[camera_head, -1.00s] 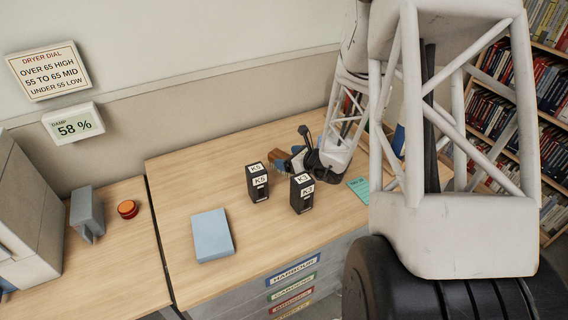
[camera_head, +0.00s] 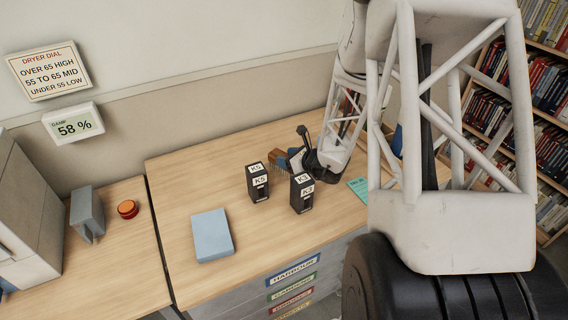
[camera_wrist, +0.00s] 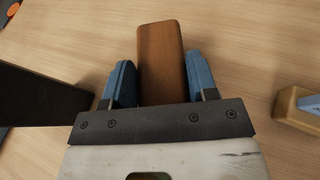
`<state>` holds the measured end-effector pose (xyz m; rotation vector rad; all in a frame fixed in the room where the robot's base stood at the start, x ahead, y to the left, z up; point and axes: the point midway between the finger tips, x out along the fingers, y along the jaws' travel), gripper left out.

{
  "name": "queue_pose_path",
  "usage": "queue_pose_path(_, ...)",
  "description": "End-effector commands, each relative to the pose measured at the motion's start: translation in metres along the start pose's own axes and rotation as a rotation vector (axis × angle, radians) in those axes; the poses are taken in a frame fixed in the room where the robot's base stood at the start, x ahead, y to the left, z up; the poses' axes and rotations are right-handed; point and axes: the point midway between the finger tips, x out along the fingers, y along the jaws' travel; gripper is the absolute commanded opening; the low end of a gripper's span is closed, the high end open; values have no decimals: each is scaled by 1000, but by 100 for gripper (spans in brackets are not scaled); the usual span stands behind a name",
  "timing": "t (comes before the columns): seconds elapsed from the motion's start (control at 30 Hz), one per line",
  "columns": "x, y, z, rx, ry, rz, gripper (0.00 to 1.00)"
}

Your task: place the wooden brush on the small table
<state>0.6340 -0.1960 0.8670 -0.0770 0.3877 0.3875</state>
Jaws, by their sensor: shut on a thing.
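The wooden brush shows in the wrist view as a plain brown wooden block (camera_wrist: 160,55) between the blue fingers of my gripper (camera_wrist: 160,80). In the head view its brown end (camera_head: 264,156) shows behind the black K5 box, with its lower part hidden. My gripper (camera_head: 285,160) is shut on the brush, above or at the wooden desk (camera_head: 190,160); the height is hard to tell. A separate wooden surface (camera_head: 105,265) stands to the left across a narrow gap. I cannot tell which surface is the small table.
Black boxes K5 (camera_head: 258,184) and K3 (camera_head: 302,196) stand close in front of my gripper. A light blue block (camera_head: 212,236) lies to their left. A teal card (camera_head: 358,189) lies right. A red button (camera_head: 127,209) and grey bracket (camera_head: 87,212) are on the left surface.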

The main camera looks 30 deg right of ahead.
Motion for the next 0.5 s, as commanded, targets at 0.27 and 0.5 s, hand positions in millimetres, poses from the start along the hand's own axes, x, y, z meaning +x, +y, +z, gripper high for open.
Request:
queue_pose_path(0.27, 0, 0, 0, 0, 0, 0, 22)
queue_pose_path(0.5, -3, 0, 8, -1, -2, 0, 22)
